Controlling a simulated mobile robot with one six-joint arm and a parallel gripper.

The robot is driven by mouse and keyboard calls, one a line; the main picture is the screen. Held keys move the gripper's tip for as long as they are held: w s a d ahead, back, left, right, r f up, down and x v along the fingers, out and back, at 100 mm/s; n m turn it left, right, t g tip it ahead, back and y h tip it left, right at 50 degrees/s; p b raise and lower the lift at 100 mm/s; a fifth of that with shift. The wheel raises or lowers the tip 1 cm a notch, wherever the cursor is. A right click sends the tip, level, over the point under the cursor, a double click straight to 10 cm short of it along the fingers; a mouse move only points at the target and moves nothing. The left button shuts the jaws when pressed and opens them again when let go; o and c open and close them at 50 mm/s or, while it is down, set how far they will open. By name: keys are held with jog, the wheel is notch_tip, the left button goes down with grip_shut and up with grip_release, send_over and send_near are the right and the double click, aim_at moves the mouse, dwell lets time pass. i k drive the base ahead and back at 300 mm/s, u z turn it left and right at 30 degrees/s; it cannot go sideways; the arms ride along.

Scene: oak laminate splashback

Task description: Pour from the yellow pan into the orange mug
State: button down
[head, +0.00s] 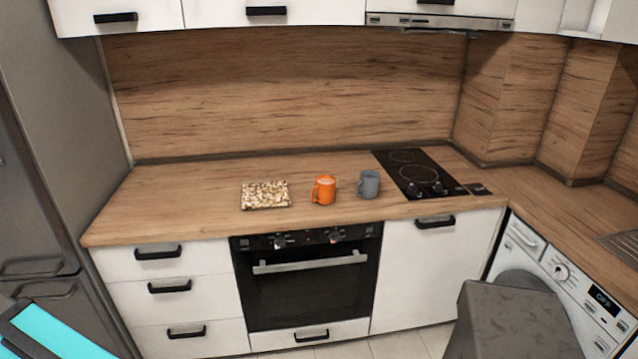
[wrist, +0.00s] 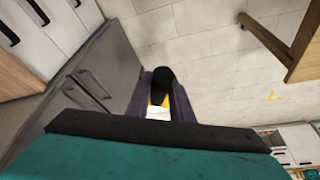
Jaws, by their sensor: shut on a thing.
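The orange mug (head: 325,191) stands upright on the wooden counter, left of a grey mug, its handle on the left side. The yellow pan is not in the head view. In the wrist view my gripper (wrist: 160,98) is shut on a dark handle-like part with a small patch of yellow (wrist: 166,101) beside it, which fits the yellow pan. Most of the pan is hidden behind my gripper and wrist, so its tilt and contents cannot be told.
The grey mug (head: 369,184) stands close right of the orange mug. A speckled board (head: 265,195) lies to the left. The black hob (head: 418,175) is at the right. The counter's left end is clear. A fridge (head: 40,180) stands at the left, a washing machine (head: 565,285) at the right.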

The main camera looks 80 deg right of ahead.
aim_at(325, 187)
jog(key=k, duration=1.6)
jog(key=z, duration=0.4)
jog(key=i, duration=0.7)
jog(key=u, duration=0.1)
